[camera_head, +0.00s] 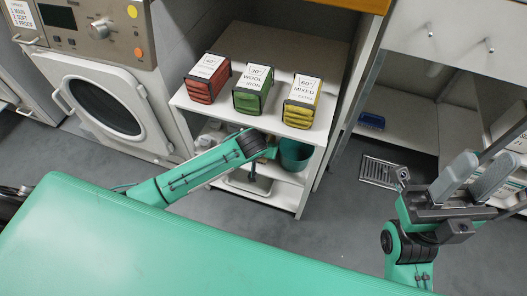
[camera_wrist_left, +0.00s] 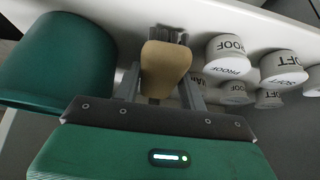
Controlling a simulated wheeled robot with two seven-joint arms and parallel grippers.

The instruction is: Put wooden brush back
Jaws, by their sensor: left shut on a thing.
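The wooden brush (camera_wrist_left: 166,66) shows in the left wrist view as a tan, rounded block with dark grey bristles at its far end. My left gripper (camera_wrist_left: 160,88) is shut on it, with a finger on each side. In the head view my left arm reaches from the left into the shelf unit under its top board; the brush cannot be made out there. My right gripper (camera_head: 474,178) is open and empty at the right, over the floor, with a gap between its grey fingers.
A green bucket (camera_head: 296,155) stands in the shelf unit and shows close left of the brush in the left wrist view (camera_wrist_left: 58,60). Several white labelled pots (camera_wrist_left: 228,56) are at its right. Red (camera_head: 207,78), green (camera_head: 253,90) and yellow (camera_head: 302,102) bundles sit on the top board.

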